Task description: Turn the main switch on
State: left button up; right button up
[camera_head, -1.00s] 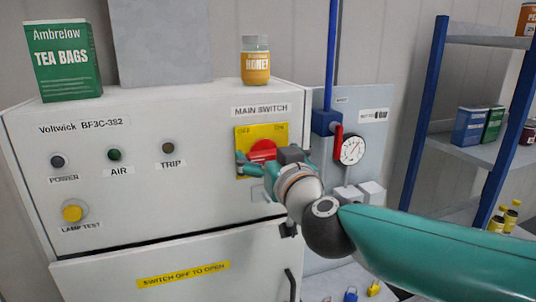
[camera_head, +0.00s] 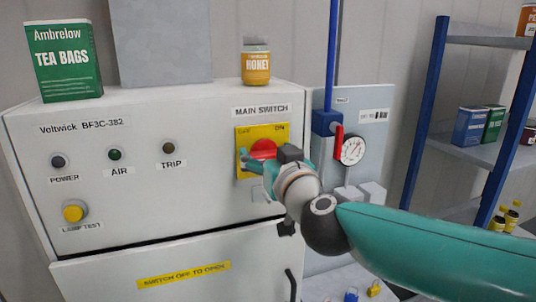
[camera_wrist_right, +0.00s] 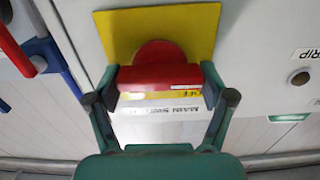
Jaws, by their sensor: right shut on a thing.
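The main switch is a red rotary handle (camera_head: 263,147) on a yellow plate (camera_head: 243,133) at the cabinet's upper right. The plate has OFF marked at left and ON at right. My right gripper (camera_head: 263,160) is at the handle, with its teal fingers in front of the plate. In the right wrist view the fingers (camera_wrist_right: 160,82) are on both sides of the red handle (camera_wrist_right: 158,77), shut on it. The handle's exact angle is mostly hidden in the head view. My left gripper is out of view.
The white cabinet (camera_head: 110,220) carries dark POWER, green AIR and brown TRIP lamps and a yellow lamp test button (camera_head: 74,212). A tea box (camera_head: 64,60) and a honey jar (camera_head: 256,62) stand on top. A gauge (camera_head: 352,150) and red lever (camera_head: 338,144) are close at right.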

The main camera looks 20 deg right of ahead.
jog(key=m, duration=0.3)
jog(key=shift+f+m, duration=0.1)
jog(key=shift+m, duration=0.3)
jog(key=m+b, duration=0.1)
jog(key=m, duration=0.3)
jog(key=shift+d+f, duration=0.1)
jog(key=shift+d, duration=0.05)
jog(key=m+b, duration=0.1)
jog(key=m, duration=0.4)
jog(key=shift+f, duration=0.15)
jog(key=m+b, duration=0.1)
jog(key=m, duration=0.3)
jog(key=shift+f+m+b, duration=0.15)
jog(key=shift+m+b, duration=0.25)
jog(key=o, duration=0.9)
jog(key=shift+c, duration=0.2)
jog(key=shift+o, duration=0.9)
jog(key=shift+d, duration=0.2)
